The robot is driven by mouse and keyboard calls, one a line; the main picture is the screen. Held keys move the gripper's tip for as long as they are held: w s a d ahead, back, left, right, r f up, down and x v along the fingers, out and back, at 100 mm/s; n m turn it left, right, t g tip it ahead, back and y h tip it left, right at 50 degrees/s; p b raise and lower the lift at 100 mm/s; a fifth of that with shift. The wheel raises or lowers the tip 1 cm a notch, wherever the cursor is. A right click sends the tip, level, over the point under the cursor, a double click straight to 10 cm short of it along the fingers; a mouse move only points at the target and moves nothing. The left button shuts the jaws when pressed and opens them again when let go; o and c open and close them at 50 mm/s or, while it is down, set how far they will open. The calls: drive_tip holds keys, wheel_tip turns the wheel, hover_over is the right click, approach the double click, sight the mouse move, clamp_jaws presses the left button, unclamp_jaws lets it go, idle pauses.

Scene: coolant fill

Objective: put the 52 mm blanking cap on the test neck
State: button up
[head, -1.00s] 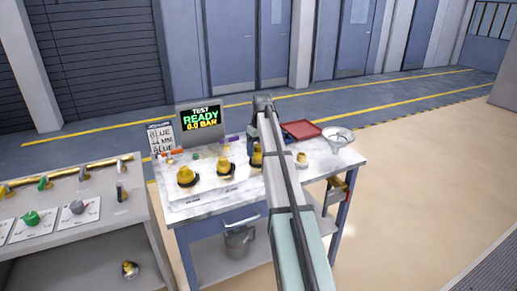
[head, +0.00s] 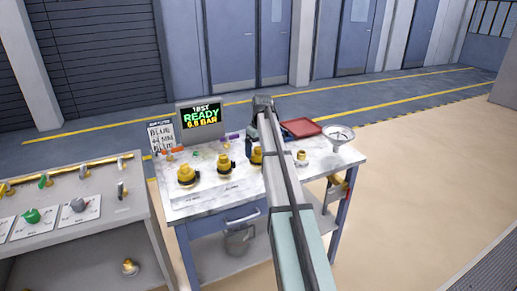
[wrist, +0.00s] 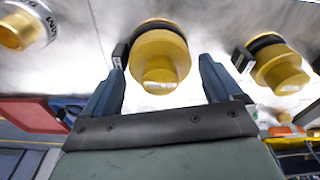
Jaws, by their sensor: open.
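Three yellow caps with black bands stand in a row on the marble-topped bench: left cap (head: 187,174), middle cap (head: 223,164) and right cap (head: 256,156), partly hidden by my arm. Their size labels are not readable, so I cannot tell which is 52 mm. My gripper (wrist: 161,64) is open, its fingers on either side of the right cap (wrist: 158,45) with gaps visible. The middle cap also shows at right in the wrist view (wrist: 277,70). A brass neck (head: 302,157) on a grey ringed base, apparently the test neck, stands right of my arm, bare on top; it also shows in the wrist view (wrist: 18,30).
A red tray (head: 301,128) and a white funnel-like bowl (head: 341,136) are at the bench's right. A grey side bench (head: 120,225) is at left.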

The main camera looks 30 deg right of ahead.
drive_tip(key=shift+d, duration=0.2)
wheel_tip(320, 180, up, 14)
drive_tip(key=s, duration=0.1)
drive_tip(key=shift+s, duration=0.35)
drive_tip(key=shift+f, duration=0.15)
idle(0.4)
